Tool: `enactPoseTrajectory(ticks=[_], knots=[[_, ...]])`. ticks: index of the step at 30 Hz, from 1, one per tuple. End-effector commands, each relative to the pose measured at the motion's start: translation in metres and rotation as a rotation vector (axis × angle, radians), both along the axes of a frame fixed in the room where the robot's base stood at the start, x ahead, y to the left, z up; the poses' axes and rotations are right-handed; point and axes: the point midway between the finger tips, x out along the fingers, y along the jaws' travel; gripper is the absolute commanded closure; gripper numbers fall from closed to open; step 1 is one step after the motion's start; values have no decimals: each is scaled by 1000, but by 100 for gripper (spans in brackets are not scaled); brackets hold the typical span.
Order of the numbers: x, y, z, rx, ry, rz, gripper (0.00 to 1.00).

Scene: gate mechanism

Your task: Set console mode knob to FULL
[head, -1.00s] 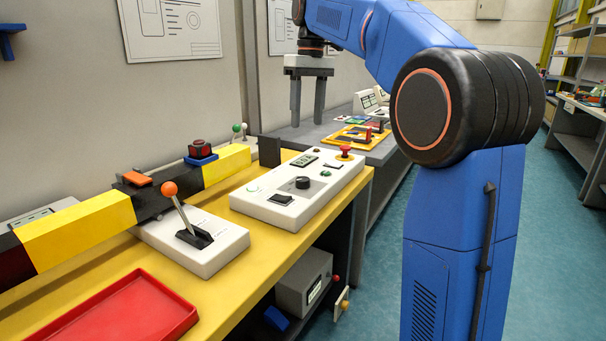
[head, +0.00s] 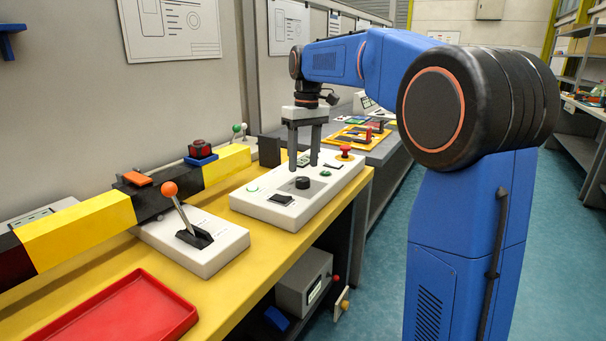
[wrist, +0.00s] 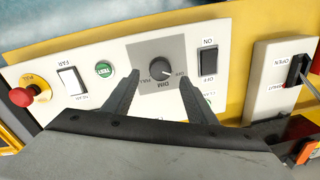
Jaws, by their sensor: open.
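The console (head: 262,199) is a white box on the yellow bench. Its black round mode knob (head: 302,183) sits on a grey square plate, also seen in the wrist view (wrist: 160,68). The plate reads FULL, DIM and OFF, upside down in the wrist view. A small light mark on the knob seems to face the DIM and OFF side, but it is too small to be sure. My gripper (head: 304,168) points down above the knob, open and empty. In the wrist view its fingers (wrist: 159,78) stand on either side of the knob, apparently clear of it.
The console also carries a red mushroom button (wrist: 22,96), a white rocker (wrist: 72,80), a green TEST button (wrist: 104,69) and a black rocker (wrist: 208,61). An orange-tipped lever (head: 170,189) stands left of the console. A red tray (head: 122,318) lies in front.

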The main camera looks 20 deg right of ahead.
Motion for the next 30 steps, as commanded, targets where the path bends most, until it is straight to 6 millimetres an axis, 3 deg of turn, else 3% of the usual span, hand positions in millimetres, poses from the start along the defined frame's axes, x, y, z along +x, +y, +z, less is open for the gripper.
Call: enactPoseTrajectory(ticks=[3, 9, 21, 27, 30], knots=[[-1, 1, -19, 0, 2, 0, 48], [-1, 2, -39, 0, 0, 0, 48], [-1, 3, -46, 0, 0, 0, 48], [-1, 3, -46, 0, 0, 0, 89], [-1, 3, -46, 0, 0, -1, 89]])
